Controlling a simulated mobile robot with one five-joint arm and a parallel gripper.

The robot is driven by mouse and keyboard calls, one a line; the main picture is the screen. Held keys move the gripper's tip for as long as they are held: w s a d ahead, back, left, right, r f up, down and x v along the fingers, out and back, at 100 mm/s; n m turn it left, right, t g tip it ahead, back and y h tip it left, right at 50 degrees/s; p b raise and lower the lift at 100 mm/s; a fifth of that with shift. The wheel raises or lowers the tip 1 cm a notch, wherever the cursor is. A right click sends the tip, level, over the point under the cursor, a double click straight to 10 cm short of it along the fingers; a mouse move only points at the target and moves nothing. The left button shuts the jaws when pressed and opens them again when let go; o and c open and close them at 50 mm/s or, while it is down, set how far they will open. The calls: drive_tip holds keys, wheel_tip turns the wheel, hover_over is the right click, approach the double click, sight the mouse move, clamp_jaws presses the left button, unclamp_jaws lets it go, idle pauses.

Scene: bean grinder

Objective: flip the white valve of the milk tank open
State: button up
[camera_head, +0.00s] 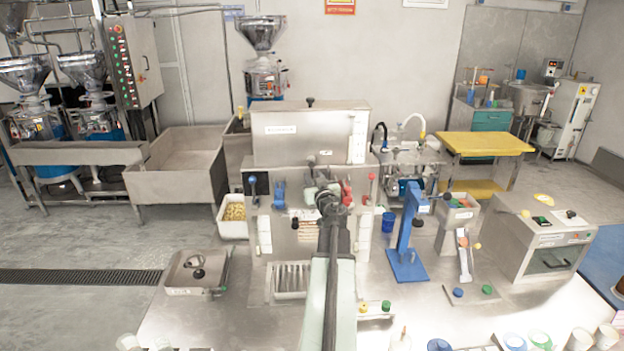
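The steel tank (285,148) with a lid, a front label and a pale level strip stands at the back middle of the steel table. Below it a steel front panel carries a blue valve (280,192) on the left and a red valve (347,193) on the right. My gripper (318,186) is at the panel between these two valves, with my arm reaching up from the bottom middle. The fingers are too small and overlapped to tell open from shut.
A blue press stand (408,240) and a small steel stand (465,255) are right of the arm. A steel box machine (540,235) is farther right. A shallow steel tray (196,272) lies left. Several cups line the front edge.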

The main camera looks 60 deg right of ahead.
clamp_jaws()
idle(1.3)
